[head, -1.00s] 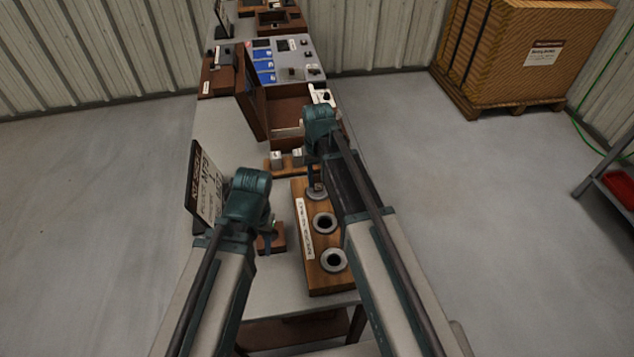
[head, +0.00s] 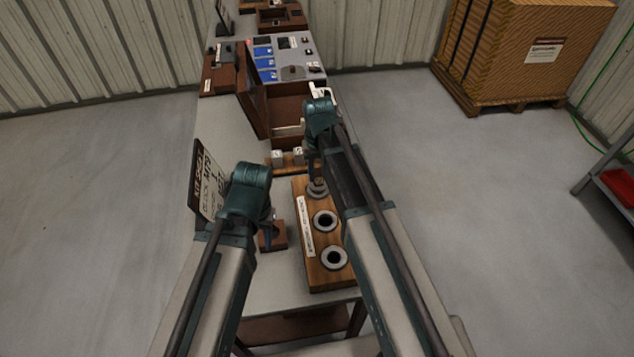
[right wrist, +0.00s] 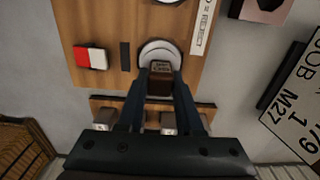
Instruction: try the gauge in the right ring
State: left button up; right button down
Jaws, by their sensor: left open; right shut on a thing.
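A wooden board (head: 311,272) on the bench holds three metal rings in a row: a near ring (head: 334,258), a middle ring (head: 325,222) and a far ring (head: 317,192). My right gripper (head: 316,177) is at the far ring, shut on the gauge. In the right wrist view the gauge (right wrist: 161,68) is a small dark-topped piece between the fingertips, in front of the pale ring (right wrist: 158,48). The gauge's lower end is hidden, so I cannot tell how deep it sits. My left gripper (head: 269,222) is open above a small wooden block (head: 273,238).
Beyond the board are a rack with small pale blocks (head: 278,156) and an open brown case (head: 285,104). A red and white marker (right wrist: 91,58) is on the board.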

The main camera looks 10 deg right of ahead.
jog(key=shift+r+p, duration=3.45)
jog(key=shift+r, duration=0.15)
